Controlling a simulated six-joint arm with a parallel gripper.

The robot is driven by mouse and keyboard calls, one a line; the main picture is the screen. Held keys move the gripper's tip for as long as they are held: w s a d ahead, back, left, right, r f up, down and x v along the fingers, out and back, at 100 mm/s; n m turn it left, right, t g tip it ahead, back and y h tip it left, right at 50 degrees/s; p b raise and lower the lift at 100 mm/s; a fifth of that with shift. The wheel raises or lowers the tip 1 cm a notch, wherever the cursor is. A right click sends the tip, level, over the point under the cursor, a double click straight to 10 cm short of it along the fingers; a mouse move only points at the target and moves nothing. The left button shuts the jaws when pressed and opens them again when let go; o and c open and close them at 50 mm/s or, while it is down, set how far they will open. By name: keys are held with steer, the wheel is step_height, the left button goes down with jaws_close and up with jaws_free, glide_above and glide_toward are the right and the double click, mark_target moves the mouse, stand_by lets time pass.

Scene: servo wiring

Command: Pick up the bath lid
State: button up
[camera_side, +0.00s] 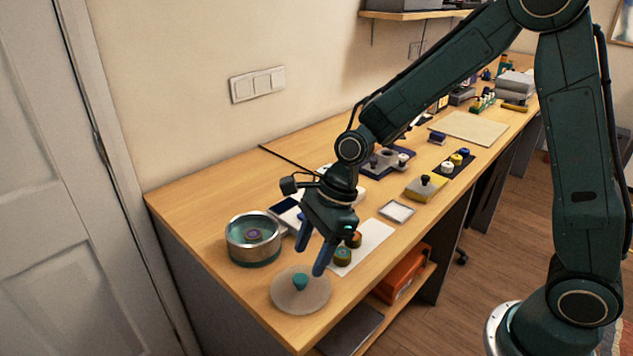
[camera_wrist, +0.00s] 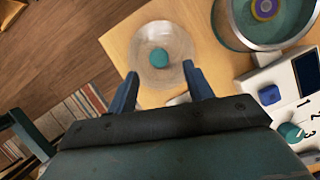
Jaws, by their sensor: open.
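The bath lid (camera_side: 301,292) is a round, clear disc with a teal knob (camera_side: 300,281) in its middle. It lies flat on the wooden bench near the front left corner. In the wrist view the lid (camera_wrist: 178,38) is ahead of the fingers, its knob (camera_wrist: 159,58) lined up with the gap between them. My gripper (camera_side: 311,258) is open and empty, above the lid and slightly to its right. It also shows in the wrist view (camera_wrist: 160,88), apart from the knob. The bath (camera_side: 254,240) is a round metal pot with teal liquid, standing uncovered behind the lid.
Capped jars (camera_side: 342,256) stand on a white sheet (camera_side: 372,241) right of my gripper. A white device (camera_side: 286,213) with a screen sits next to the bath. The bench edge is close to the lid. A small tray (camera_side: 397,211) lies farther right.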

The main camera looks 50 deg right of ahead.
mark_target(301, 277)
steer(key=shift+x, duration=2.55)
steer(key=shift+a, duration=0.1)
steer(key=c, duration=1.1)
